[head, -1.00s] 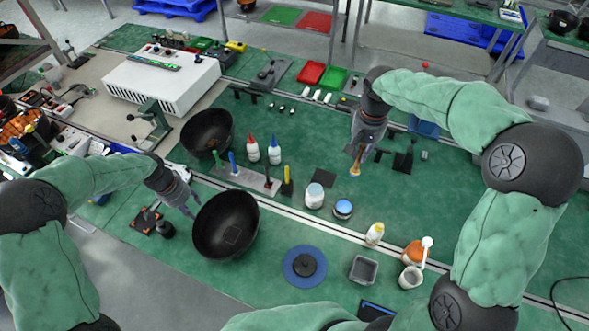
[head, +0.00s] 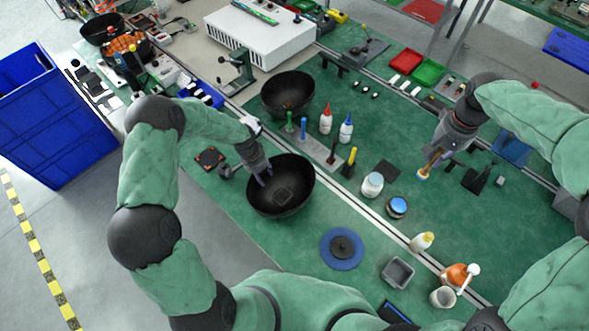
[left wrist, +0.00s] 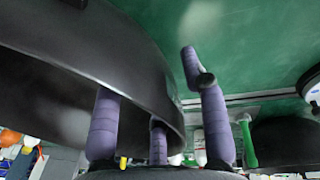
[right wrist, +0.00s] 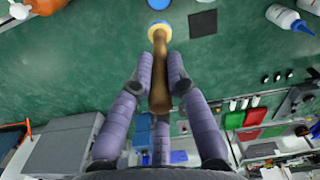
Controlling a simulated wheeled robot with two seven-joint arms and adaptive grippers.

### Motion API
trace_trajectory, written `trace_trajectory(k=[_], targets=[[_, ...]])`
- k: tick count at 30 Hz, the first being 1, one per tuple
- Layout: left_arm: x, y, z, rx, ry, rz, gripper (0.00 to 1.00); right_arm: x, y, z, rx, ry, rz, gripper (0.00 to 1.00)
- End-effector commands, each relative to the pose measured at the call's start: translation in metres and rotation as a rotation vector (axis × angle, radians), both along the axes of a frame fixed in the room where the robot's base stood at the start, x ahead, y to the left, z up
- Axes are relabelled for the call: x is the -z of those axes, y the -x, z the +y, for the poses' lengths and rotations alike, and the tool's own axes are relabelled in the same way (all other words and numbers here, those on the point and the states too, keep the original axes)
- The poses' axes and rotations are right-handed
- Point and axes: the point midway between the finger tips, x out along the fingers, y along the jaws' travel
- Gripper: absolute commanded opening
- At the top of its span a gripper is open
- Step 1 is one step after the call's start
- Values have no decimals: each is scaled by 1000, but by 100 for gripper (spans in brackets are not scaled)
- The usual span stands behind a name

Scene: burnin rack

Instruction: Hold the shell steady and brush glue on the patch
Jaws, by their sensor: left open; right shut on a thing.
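A black bowl-shaped shell (head: 300,174) rests on the green bench in the head view, with a dark square patch (head: 283,194) inside it. My left gripper (head: 264,177) is open at the shell's left rim, its fingertips overlapping the rim. In the left wrist view, the shell's dark wall (left wrist: 60,55) passes close by the fingers; I cannot tell whether they touch it. My right gripper (head: 434,160) is shut on a brush (right wrist: 159,72) with a brown handle and yellowish end, held above the bench at the right.
A second black bowl (head: 288,95) stands behind the shell. A tool stand, a red-capped bottle (head: 326,119), a blue-capped bottle (head: 346,128) and a white jar (head: 372,185) are right of the shell. A blue disc (head: 341,249) and a grey tray (head: 397,272) lie in front.

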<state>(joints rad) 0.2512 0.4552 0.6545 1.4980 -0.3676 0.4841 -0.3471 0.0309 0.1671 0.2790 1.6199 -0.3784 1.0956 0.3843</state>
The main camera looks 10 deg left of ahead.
Motion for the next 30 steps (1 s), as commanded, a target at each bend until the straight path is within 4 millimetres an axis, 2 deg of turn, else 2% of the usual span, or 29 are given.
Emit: trace_trajectory(k=[5,9,10,30], targets=[[0,0,0,0,0,0,43,0,0,0,0,0,0,0],[0,0,0,0,0,0,3,0,0,0,0,0,0,0],[0,0,0,0,0,0,0,0,0,0,0,0,0,0],[1,1,0,1,0,1,0,0,0,0,0,0,0,0]])
